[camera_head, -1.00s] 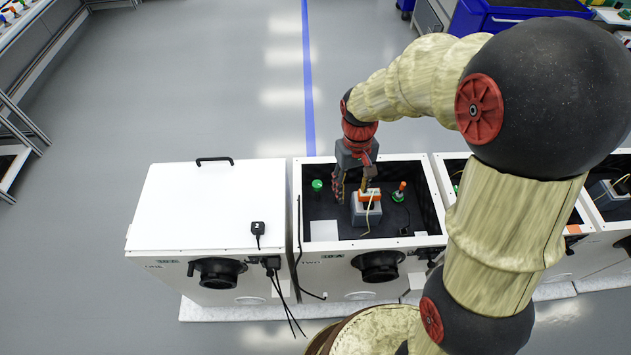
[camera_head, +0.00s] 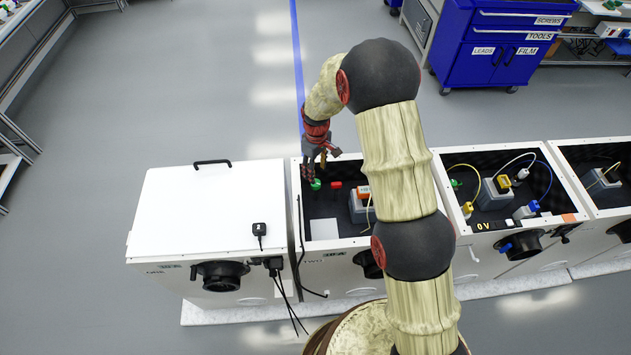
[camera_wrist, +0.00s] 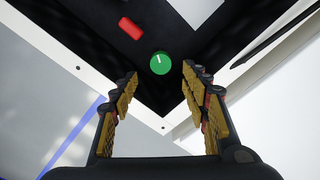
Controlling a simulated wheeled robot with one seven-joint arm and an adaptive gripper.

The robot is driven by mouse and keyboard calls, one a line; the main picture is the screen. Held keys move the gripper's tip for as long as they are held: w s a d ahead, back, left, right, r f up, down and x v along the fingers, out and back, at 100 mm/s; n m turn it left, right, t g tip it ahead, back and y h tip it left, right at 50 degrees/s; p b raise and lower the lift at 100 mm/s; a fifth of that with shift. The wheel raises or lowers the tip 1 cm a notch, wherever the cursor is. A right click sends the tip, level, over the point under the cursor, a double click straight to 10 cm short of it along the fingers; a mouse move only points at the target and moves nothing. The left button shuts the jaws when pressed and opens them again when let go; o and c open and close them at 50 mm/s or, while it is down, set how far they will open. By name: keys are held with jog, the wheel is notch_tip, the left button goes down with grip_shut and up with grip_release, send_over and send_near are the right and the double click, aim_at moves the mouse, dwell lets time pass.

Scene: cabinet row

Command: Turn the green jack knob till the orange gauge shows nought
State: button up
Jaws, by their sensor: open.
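The green knob (camera_head: 316,184) is in the back left corner of the open cabinet marked TWO. In the wrist view the knob (camera_wrist: 160,63) is round with a white line pointing up and slightly left. My gripper (camera_head: 322,165) is above that corner, fingers pointing down. In the wrist view its fingers (camera_wrist: 160,74) are apart, one to each side just below the knob, not visibly touching it. An orange block (camera_head: 363,192), seemingly the gauge, sits on a grey box (camera_head: 359,211). My arm hides part of it and its reading is not legible.
A red block (camera_head: 335,185) lies right of the knob; it also shows in the wrist view (camera_wrist: 130,27). The cabinet's white rim (camera_head: 294,205) is close by. A closed white cabinet (camera_head: 205,210) stands left. An open one (camera_head: 505,215) with leads stands right.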

notch_tip(320, 180, down, 8)
jog(key=shift+r+b, duration=0.25)
jog(key=shift+b, duration=0.45)
jog(key=shift+c, duration=0.3)
jog(key=c, duration=1.1)
